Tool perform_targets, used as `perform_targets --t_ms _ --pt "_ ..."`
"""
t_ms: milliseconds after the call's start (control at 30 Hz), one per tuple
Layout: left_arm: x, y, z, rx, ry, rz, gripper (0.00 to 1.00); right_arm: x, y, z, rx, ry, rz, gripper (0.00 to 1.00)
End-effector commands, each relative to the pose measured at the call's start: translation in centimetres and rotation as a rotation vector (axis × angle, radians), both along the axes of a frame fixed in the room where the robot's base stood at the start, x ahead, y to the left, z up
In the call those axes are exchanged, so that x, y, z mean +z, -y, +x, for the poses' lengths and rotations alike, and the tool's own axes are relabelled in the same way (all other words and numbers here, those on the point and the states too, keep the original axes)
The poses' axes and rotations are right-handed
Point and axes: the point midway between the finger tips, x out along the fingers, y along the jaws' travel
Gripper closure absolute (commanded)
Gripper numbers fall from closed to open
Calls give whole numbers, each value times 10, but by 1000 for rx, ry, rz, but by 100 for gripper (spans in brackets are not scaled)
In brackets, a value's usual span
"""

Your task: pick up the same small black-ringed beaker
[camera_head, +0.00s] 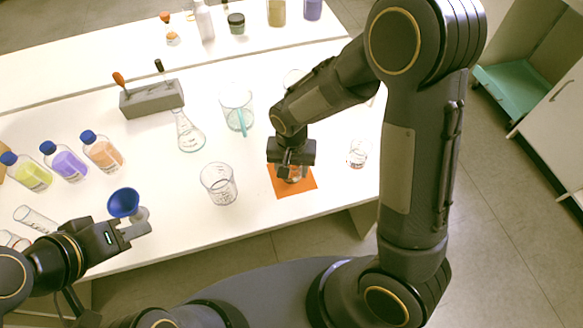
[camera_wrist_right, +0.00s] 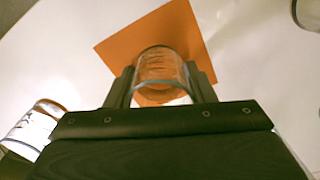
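A small clear glass beaker (camera_wrist_right: 162,68) sits between the two fingers of my right gripper (camera_wrist_right: 162,88) in the right wrist view, and the fingers appear to press on its sides. In the head view my right gripper (camera_head: 291,170) points down over the orange square mat (camera_head: 306,184), and it mostly hides the beaker. Whether the beaker touches the mat is unclear. My left gripper (camera_head: 138,226) is at the table's front left beside a blue funnel (camera_head: 123,202); its finger opening is unclear.
A larger beaker (camera_head: 219,185) stands left of the mat, and a small glass (camera_head: 358,153) stands right. Behind are a flask (camera_head: 188,135), a beaker with a turquoise rod (camera_head: 237,108) and a grey holder (camera_head: 152,98). Blue-capped bottles (camera_head: 68,163) stand at left.

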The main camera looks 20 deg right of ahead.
Motion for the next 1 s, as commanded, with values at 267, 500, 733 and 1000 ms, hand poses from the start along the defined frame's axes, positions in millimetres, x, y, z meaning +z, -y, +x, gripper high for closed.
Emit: perform_targets --t_ms 267,500,733,1000 --pt "0 0 0 0 0 0 64 0 0 0 0 0 0 80" --pt "0 0 0 0 0 0 64 1 0 0 0 1 1 80" --pt "1 0 0 0 0 0 64 8 0 0 0 1 1 80" --pt "3 0 0 0 0 0 64 31 -1 1 1 4 2 80"
